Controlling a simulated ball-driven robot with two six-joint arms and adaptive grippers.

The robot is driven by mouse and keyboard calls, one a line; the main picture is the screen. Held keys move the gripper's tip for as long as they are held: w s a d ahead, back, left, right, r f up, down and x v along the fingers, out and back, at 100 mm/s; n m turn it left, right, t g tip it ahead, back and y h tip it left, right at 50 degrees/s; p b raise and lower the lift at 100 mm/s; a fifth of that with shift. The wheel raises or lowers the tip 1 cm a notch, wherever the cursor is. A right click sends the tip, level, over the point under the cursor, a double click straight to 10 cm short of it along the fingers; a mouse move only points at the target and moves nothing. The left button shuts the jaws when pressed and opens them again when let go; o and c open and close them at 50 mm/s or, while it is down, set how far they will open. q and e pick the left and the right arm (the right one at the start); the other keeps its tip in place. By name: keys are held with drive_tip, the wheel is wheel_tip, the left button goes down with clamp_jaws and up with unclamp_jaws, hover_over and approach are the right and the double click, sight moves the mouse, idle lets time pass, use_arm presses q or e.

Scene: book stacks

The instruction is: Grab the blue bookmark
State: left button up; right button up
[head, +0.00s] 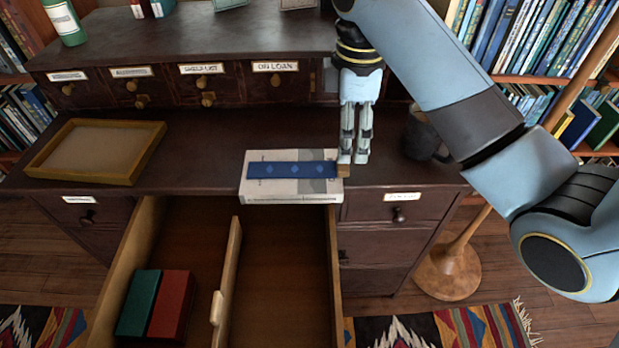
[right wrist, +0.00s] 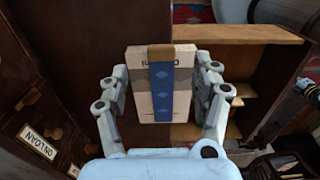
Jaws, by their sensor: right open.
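The bookmark also shows in the right wrist view (right wrist: 162,92), running along the book's cover (right wrist: 142,95) between my fingers. My right gripper (head: 354,160) points down at the bookmark's brown right end. In the right wrist view my right gripper (right wrist: 166,98) is open, its fingers apart on either side of the bookmark. I cannot tell whether they touch the book. My left gripper does not show clearly in either view.
Below the book a drawer (head: 284,270) stands open, with a wooden divider, a green book (head: 139,303) and a red book (head: 170,303). A wooden tray (head: 146,172) lies at left. A dark mug (head: 422,137) stands right of my gripper. The desk between tray and book is clear.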

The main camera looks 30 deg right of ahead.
wheel_tip(320, 180, down, 6)
drive_tip(key=b, duration=0.3)
drive_tip(key=shift+s+d+r, duration=0.1)
drive_tip(key=shift+s, duration=0.05)
drive_tip(key=c, duration=0.9)
